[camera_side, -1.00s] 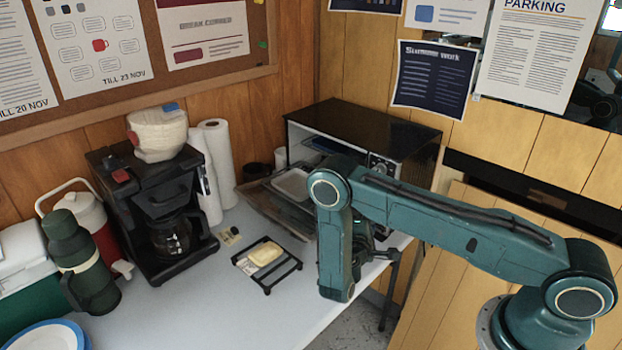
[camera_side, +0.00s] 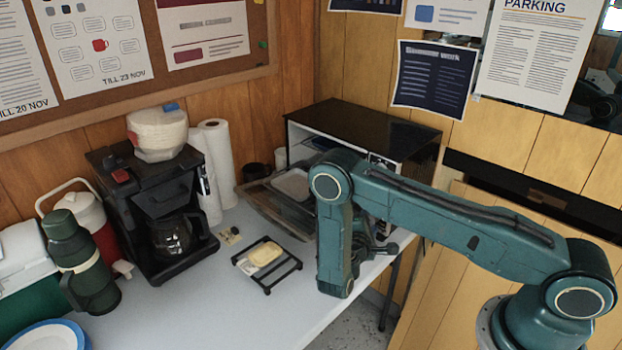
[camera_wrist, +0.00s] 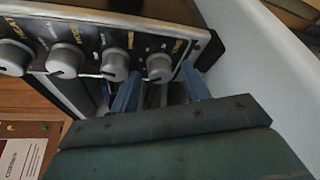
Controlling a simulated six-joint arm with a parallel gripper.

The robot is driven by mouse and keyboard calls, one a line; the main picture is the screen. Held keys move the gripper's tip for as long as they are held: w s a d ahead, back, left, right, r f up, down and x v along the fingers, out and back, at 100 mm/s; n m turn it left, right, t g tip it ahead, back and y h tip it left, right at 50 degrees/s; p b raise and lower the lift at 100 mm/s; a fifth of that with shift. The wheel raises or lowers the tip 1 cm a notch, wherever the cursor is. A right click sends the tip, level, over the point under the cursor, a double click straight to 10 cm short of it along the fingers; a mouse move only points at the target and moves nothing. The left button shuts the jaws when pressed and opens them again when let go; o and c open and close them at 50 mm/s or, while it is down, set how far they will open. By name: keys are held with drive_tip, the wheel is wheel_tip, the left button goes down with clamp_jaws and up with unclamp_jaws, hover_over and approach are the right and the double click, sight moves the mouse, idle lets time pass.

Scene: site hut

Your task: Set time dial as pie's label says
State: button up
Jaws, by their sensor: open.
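The black oven (camera_side: 375,128) stands at the back of the table, and my arm hides most of its control panel in the side view. A pale yellow item, perhaps the pie (camera_side: 264,255), sits on a black rack (camera_side: 268,284). I cannot read any label on it.
The oven's door (camera_side: 270,205) is lowered, with a pale dish (camera_side: 292,184) above it. A coffee maker (camera_side: 150,210), paper towel rolls (camera_side: 217,155) and a green flask (camera_side: 85,255) stand to the left.

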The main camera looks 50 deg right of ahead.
drive_tip(key=shift+w+r+n+g+y, duration=0.1)
drive_tip(key=shift+n+g+y, duration=0.15)
drive_tip(key=shift+n+g, duration=0.5)
drive_tip(key=shift+r+n+g+y, duration=0.1)
drive_tip(key=shift+n+g+y, duration=0.15)
drive_tip(key=shift+n, duration=0.9)
drive_tip(key=shift+w+n+g, duration=0.15)
drive_tip(key=shift+n+g, duration=0.85)
drive_tip(key=shift+n, duration=0.6)
drive_tip(key=r+v, duration=0.1)
drive_tip(key=v, duration=1.3)
drive_tip(key=s+r+m+y, duration=0.4)
drive_tip(key=r+m+y, duration=0.1)
drive_tip(key=r, duration=0.5)
drive_tip(key=s+d+r+m+y, duration=0.1)
drive_tip(key=s+r+m+y, duration=0.4)
drive_tip(key=r, duration=0.5)
drive_tip(key=shift+s+d+m+t, duration=0.3)
drive_tip(key=shift+m+t, duration=0.1)
drive_tip(key=shift+m, duration=0.4)
drive_tip(key=shift+w, duration=0.1)
